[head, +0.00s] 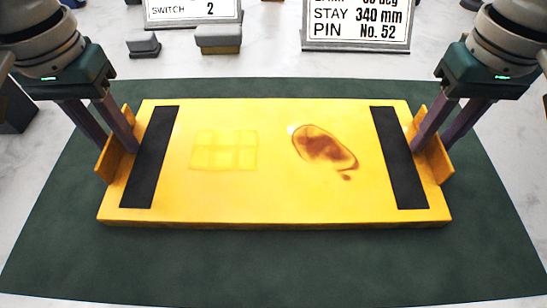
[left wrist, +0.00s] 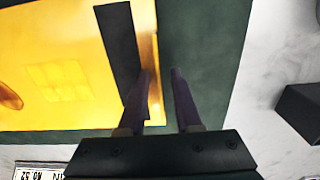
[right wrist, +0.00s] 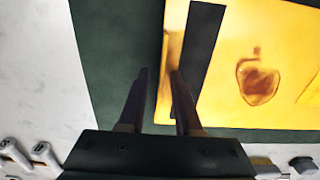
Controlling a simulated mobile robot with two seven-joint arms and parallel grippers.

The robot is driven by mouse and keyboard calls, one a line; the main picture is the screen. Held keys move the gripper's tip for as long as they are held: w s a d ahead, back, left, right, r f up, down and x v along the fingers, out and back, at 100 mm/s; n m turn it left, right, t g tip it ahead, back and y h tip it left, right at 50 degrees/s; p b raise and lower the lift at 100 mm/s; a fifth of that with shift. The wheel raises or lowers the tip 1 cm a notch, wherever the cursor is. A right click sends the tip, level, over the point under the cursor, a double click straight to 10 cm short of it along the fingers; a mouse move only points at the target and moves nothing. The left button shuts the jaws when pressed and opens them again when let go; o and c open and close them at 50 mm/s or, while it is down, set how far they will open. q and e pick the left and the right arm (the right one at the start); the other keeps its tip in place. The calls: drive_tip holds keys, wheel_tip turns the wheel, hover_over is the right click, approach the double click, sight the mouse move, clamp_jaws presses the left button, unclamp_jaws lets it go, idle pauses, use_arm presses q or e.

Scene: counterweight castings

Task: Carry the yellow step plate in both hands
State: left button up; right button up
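The yellow step plate (head: 275,195) lies flat on the dark green mat, with a black strip near each end and an upright yellow lug at each end. My left gripper (head: 113,143) is open at the left lug (head: 111,165), one finger inside it and one outside. In the left wrist view a gap shows between the fingers (left wrist: 163,80). My right gripper (head: 433,143) is open around the right lug (head: 436,163) in the same way. The right wrist view shows its fingers (right wrist: 160,78) apart. Contact between fingers and lugs cannot be told.
The green mat (head: 280,270) is clear around the plate. Behind it on the pale marbled surface stand two printed signs (head: 357,22) and small grey blocks (head: 218,38). A dark block (head: 12,112) sits at the far left. The plate bears a brown stain (head: 325,147) and a pale grid mark (head: 224,150).

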use_arm(q)
wheel_tip(320, 180, up, 12)
use_arm(e)
wheel_tip(320, 180, up, 12)
idle(0.9)
drive_tip(key=shift+a, duration=0.1)
